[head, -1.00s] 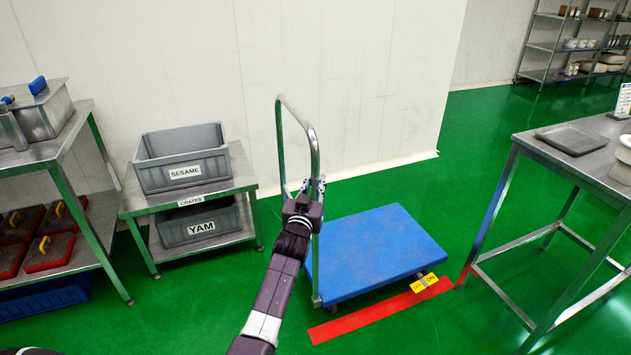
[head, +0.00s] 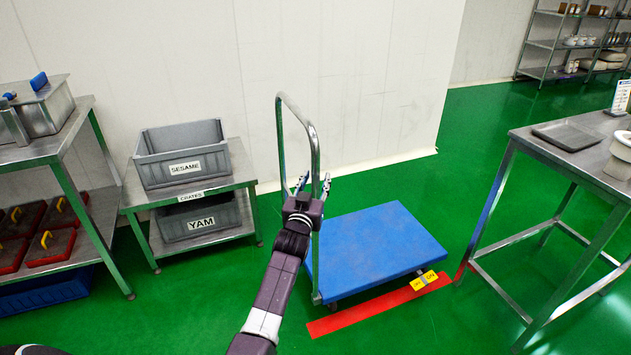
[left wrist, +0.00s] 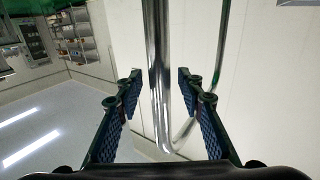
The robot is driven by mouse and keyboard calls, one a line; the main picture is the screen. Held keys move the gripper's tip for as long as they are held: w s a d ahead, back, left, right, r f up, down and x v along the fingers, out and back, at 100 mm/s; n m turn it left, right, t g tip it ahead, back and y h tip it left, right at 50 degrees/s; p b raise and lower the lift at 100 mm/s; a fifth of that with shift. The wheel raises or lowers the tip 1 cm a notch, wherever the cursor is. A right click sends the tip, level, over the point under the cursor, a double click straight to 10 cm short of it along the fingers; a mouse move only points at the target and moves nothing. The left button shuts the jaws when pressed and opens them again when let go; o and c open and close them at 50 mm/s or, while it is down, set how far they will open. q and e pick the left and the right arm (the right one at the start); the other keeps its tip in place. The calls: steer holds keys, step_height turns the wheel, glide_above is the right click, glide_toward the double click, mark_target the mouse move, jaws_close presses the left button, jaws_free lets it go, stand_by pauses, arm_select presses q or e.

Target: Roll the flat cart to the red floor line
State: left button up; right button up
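The flat cart (head: 375,250) has a blue deck and a tall silver push handle (head: 282,135) at its left end. It stands on the green floor, its near long edge alongside the red floor line (head: 370,309). In the left wrist view, the handle's bright tube (left wrist: 158,75) lies between the open fingertips (left wrist: 158,78), with gaps on both sides. My right gripper is out of view.
A steel table (head: 535,140) stands right of the cart, its near-left leg close to the line's right end. A low rack with grey SESAME (head: 182,155) and YAM (head: 200,220) crates stands left. A white wall (head: 370,80) is behind. Green floor is clear in front.

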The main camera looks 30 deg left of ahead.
arm_select(q)
steer(key=v, duration=1.2)
stand_by(0.3)
